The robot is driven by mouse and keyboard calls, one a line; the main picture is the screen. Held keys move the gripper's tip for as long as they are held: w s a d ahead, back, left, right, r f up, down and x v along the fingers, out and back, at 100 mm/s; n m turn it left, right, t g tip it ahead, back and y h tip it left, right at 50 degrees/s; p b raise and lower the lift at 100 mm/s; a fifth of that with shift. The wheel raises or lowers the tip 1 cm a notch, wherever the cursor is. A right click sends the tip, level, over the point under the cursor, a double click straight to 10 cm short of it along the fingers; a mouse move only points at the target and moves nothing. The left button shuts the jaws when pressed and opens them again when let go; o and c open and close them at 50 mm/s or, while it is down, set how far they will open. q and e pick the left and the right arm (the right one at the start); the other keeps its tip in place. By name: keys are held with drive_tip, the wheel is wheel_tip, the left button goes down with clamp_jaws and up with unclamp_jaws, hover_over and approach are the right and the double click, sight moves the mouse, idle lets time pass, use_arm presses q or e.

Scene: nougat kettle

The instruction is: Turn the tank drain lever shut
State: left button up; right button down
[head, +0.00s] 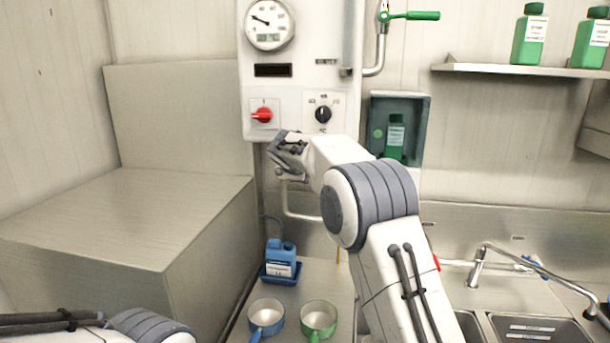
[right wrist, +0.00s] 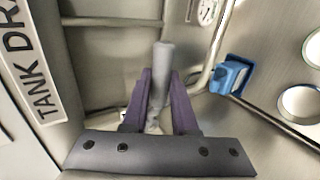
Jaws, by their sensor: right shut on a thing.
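My right gripper (head: 285,152) is in front of the lower edge of the white control panel (head: 293,75). In the right wrist view, its two purple fingers (right wrist: 161,92) are closed on the grey tank drain lever (right wrist: 162,65), one on each side. The lever's rounded end sticks out past the fingertips. In the head view the lever is hidden by my gripper. My left arm shows at the bottom left; its gripper is out of frame.
The panel carries a gauge (head: 269,22), a red switch (head: 262,115) and a black knob (head: 323,114). Below stand a blue bottle (head: 280,255), a blue pan (head: 266,314) and a green pan (head: 318,317). A green-handled valve (head: 410,16) is above; a sink (head: 530,327) is at right.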

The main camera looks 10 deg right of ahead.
drive_tip(key=shift+r, duration=0.1)
drive_tip(key=c, duration=0.7)
unclamp_jaws()
drive_tip(key=shift+a, duration=0.1)
drive_tip(key=shift+s+a+r+b, duration=0.1)
drive_tip(key=shift+s+a+b, duration=0.05)
drive_tip(key=shift+s+b, duration=0.2)
drive_tip(key=b+v, duration=0.3)
drive_tip(key=v, duration=0.6)
drive_tip(key=shift+s+r, duration=0.25)
